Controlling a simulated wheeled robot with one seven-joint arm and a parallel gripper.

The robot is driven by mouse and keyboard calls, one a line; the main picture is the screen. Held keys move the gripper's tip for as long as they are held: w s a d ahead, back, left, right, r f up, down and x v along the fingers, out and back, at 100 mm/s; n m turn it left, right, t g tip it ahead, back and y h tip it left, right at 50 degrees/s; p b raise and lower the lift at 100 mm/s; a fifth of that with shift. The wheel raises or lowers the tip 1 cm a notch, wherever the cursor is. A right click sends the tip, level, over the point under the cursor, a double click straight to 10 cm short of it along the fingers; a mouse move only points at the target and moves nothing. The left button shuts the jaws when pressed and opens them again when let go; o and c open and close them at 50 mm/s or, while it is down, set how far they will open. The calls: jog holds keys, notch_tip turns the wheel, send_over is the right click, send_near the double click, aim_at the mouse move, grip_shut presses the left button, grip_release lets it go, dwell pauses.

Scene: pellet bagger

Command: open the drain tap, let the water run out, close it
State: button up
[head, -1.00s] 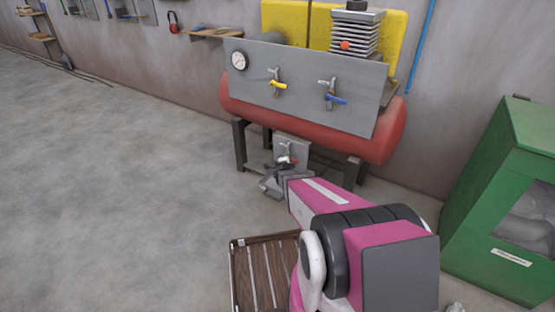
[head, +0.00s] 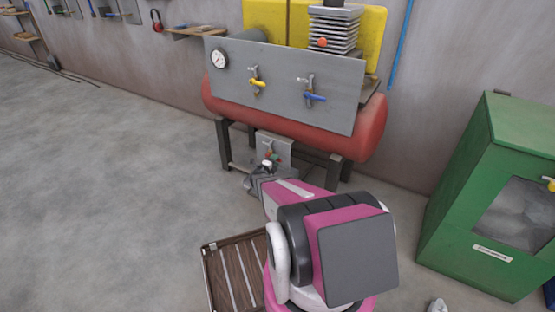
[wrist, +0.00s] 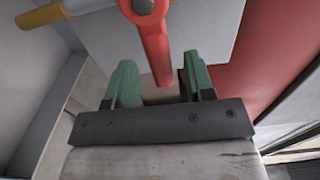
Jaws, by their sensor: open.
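The drain tap, with a red lever handle (wrist: 154,50), is on a small grey plate (head: 283,147) low under the red tank (head: 292,125). In the wrist view the lever points down toward my gripper (wrist: 160,78), its end showing between the two green fingertips. The fingers are open, with a gap on each side of the lever. I cannot tell how deep the lever lies between them. In the head view my gripper (head: 268,166) is at the tap and is small, so contact is unclear. No running water shows.
A grey panel (head: 285,85) above carries a gauge (head: 219,60), a yellow-handled tap (head: 257,83) and a blue-handled tap (head: 313,97). A brown slatted crate (head: 209,270) stands by my arm. A green cabinet (head: 445,210) is at right. The floor at left is clear.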

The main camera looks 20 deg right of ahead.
aim_at(280, 150)
jog(key=shift+x, duration=1.95)
jog(key=shift+c, duration=0.3)
grip_shut()
jog(key=shift+r, duration=0.2)
jog(key=r+n, duration=0.1)
jog(key=n, duration=0.1)
jog(key=shift+a+r+n, duration=0.1)
jog(key=shift+n, duration=0.3)
jog(key=shift+w+a+r+n, duration=0.15)
jog(key=shift+r+n, duration=0.2)
jog(key=shift+n, duration=0.45)
jog(key=shift+w+r+n, duration=0.1)
jog(key=shift+r+n, duration=0.25)
jog(key=shift+n, duration=0.45)
